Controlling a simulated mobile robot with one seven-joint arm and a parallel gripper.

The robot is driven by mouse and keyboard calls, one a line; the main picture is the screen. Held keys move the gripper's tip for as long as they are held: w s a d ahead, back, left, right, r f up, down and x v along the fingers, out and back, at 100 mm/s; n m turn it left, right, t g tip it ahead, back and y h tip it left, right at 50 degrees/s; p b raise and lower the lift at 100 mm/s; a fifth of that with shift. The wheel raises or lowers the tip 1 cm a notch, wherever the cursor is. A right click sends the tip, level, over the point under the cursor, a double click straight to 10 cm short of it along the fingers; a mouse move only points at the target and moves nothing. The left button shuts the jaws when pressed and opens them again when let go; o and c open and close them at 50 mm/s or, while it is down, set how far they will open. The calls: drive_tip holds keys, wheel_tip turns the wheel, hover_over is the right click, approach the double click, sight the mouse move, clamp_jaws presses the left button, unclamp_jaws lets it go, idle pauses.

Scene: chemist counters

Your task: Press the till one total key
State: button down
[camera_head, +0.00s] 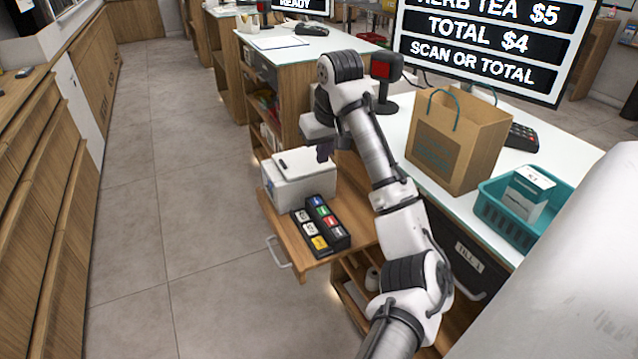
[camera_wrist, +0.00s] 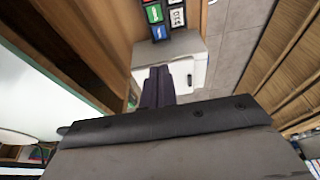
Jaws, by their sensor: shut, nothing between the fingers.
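The till key block (camera_head: 335,238) is a black pad with white, blue, green, red and yellow keys. It lies on a pulled-out wooden shelf (camera_head: 362,232) at the counter's side. The key labels are too small to read, so I cannot tell which is the total key. My gripper (camera_head: 323,153) is shut and empty, pointing down above the white box-shaped device behind the key block. In the wrist view the closed fingers (camera_wrist: 167,84) appear in front of the white device (camera_wrist: 190,50). Part of the key block (camera_wrist: 163,16) shows at the top edge there.
The white device (camera_head: 302,184) stands beside the keys. A paper bag (camera_head: 458,140) and a teal basket (camera_head: 510,222) stand on the counter. A screen (camera_head: 480,45) reads "TOTAL $4" and "SCAN OR TOTAL". A scanner (camera_head: 385,75) stands behind my arm. The floor at left is clear.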

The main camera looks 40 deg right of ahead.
sight(316, 202)
drive_tip(key=x, duration=0.8)
drive_tip(key=s+x, duration=0.1)
drive_tip(key=x, duration=0.3)
drive_tip(key=shift+w+a+f, duration=0.1)
drive_tip(key=shift+w+f, duration=0.05)
drive_tip(key=shift+f, duration=0.8)
drive_tip(key=shift+a+f, duration=0.1)
drive_tip(key=shift+f, duration=0.8)
drive_tip(key=shift+f+p, duration=0.1)
drive_tip(key=shift+p, duration=0.2)
